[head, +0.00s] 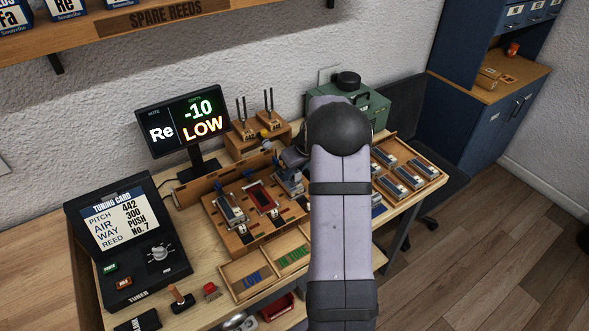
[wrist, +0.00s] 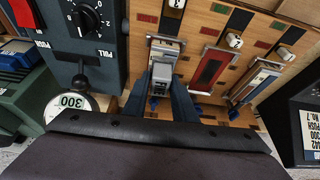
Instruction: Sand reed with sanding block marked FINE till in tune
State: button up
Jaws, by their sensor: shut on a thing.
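My gripper (wrist: 163,84) is shut on a small grey piece (wrist: 163,66) at the end slot of the wooden reed bench (wrist: 205,25), beside the number 3 tag. I cannot tell whether the piece is a reed or a block. My arm hides most of the gripper in the head view. A silver reed plate (head: 230,209) lies in the bench's left slot; the middle slot (head: 262,196) shows red. The monitor (head: 183,120) reads Re, -10, LOW. The tuning card (head: 120,215) reads pitch 442, air 300, way PUSH, reed No. 7. I cannot make out a block marked FINE.
Trays marked LOW (head: 252,281) and IN TUNE (head: 294,252) are at the bench front. A tray (head: 436,178) at right holds several reed plates. A green machine (head: 368,104) stands behind my arm. In the wrist view, a dial box (wrist: 68,45) and a 300 gauge (wrist: 72,102) are close left.

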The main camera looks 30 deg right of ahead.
aim_at(286, 185)
jog(key=shift+f, duration=0.65)
jog(key=shift+a+f+b, duration=0.3)
jog(key=shift+a+f, duration=0.05)
jog(key=shift+f, duration=0.2)
jog(key=shift+c, duration=0.4)
jog(key=shift+a+f, duration=0.1)
jog(key=shift+a, duration=0.65)
jog(key=shift+d+p, duration=0.4)
jog(key=shift+d, duration=0.6)
jog(key=shift+a, duration=1.05)
notch_tip(286, 185, up, 2)
jog(key=shift+r+p, duration=2.05)
jog(key=shift+r, duration=1)
jog(key=shift+w+d+f+b, duration=0.15)
jog(key=shift+d+b, duration=0.25)
jog(key=shift+d, duration=0.65)
